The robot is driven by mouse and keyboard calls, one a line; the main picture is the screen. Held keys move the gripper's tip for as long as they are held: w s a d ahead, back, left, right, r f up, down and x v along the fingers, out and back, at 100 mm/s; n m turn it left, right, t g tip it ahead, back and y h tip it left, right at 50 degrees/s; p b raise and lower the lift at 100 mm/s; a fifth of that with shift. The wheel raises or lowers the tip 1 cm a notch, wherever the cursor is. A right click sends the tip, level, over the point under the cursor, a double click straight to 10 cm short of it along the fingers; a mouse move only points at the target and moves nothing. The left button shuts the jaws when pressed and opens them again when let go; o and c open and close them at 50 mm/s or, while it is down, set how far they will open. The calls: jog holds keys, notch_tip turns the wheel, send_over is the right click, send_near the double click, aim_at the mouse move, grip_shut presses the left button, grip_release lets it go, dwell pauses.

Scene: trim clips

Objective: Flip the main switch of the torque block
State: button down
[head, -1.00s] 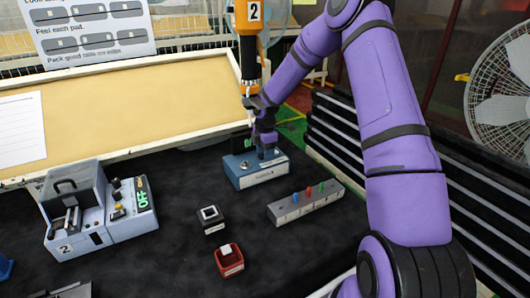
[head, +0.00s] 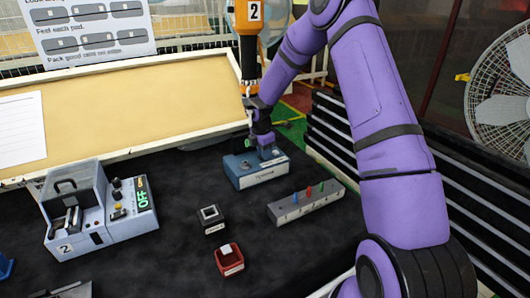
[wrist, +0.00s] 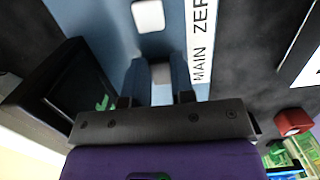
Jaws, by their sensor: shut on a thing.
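The torque block (head: 246,176) is a low blue box with a white label strip on its front, on the dark mat. In the wrist view its blue top (wrist: 95,20) fills the upper left, and the strip (wrist: 202,45) reads "MAIN" and the start of "ZERO". My gripper (head: 266,153) is down at the right part of the block's top. In the wrist view my gripper (wrist: 160,92) is shut on a small pale piece, the main switch (wrist: 161,73), beside the word MAIN. A white button (wrist: 148,15) lies farther along. Which way the switch is set cannot be told.
An orange driver (head: 249,45) marked 2 hangs just behind the block. A grey rack with coloured bits (head: 305,203) stands to the right. A machine reading OFF (head: 100,215) is at left.

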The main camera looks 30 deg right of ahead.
aim_at(260, 157)
jog(key=shift+h, duration=0.3)
jog(key=c, duration=1)
grip_release()
jog(key=shift+o, duration=0.2)
jog(key=shift+a, duration=0.1)
notch_tip(260, 157, up, 11)
jog(key=a, duration=0.1)
jog(key=shift+a+f, duration=0.15)
jog(key=shift+a, duration=0.2)
